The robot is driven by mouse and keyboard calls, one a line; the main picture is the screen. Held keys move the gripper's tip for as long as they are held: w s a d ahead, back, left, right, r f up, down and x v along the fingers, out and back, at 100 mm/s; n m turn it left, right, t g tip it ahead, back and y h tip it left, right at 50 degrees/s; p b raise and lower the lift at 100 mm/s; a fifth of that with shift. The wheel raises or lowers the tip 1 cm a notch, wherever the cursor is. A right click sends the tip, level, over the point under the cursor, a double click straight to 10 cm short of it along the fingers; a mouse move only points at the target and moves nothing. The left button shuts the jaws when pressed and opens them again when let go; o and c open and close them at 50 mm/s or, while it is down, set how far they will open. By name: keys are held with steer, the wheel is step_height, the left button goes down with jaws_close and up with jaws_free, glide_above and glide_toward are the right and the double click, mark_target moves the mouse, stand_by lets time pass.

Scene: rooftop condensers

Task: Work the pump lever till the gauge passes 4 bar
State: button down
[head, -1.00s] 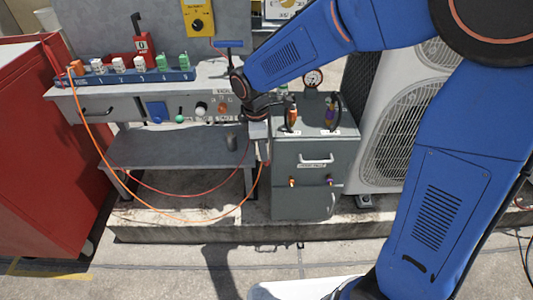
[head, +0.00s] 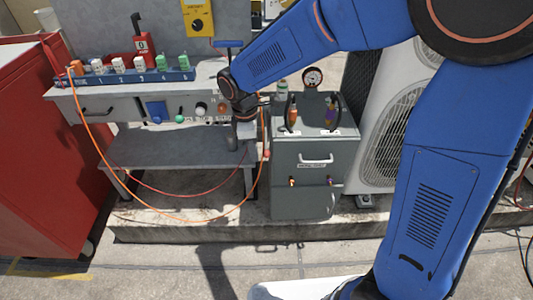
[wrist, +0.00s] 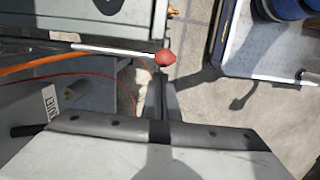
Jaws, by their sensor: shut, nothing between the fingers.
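The round gauge (head: 313,77) stands at the back of the grey cabinet, white-faced with a dark rim. Its needle is too small to read. A pale rod with a red knob (wrist: 165,57), which looks like the pump lever, runs across the wrist view beside a grey cabinet edge. A small reddish knob (head: 267,153) shows left of the cabinet in the head view. My gripper (head: 245,132) is at the bench's right end, left of the cabinet. In the wrist view its dark fingers (wrist: 161,88) are shut and empty, close to the red knob; contact cannot be told.
The workbench (head: 115,105) bears a blue rack (head: 125,76) of small blocks. Orange and red hoses hang in front of it. A red cabinet (head: 45,150) stands left, a white condenser (head: 395,150) right. The front floor is clear.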

step_height(320, 180, up, 17)
steer(key=a, duration=0.1)
steer(key=shift+a+r, duration=0.15)
steer(key=shift+a, duration=0.2)
stand_by(0.3)
stand_by(0.4)
steer(key=s+d+r+m+t+y, duration=0.1)
steer(key=s+d+m, duration=0.3)
steer(key=d, duration=0.6)
steer(key=s+d+r+m+t, duration=0.1)
steer(key=s+d+m, duration=0.3)
steer(key=d, duration=0.5)
steer(key=s+d+f+m+t, duration=0.2)
steer(key=s+d+f+m, duration=0.4)
steer(key=s+d+m, duration=0.3)
steer(key=s+d, duration=0.3)
steer(key=shift+s+f+m+t, duration=0.3)
steer(key=shift+s+f+t, duration=0.1)
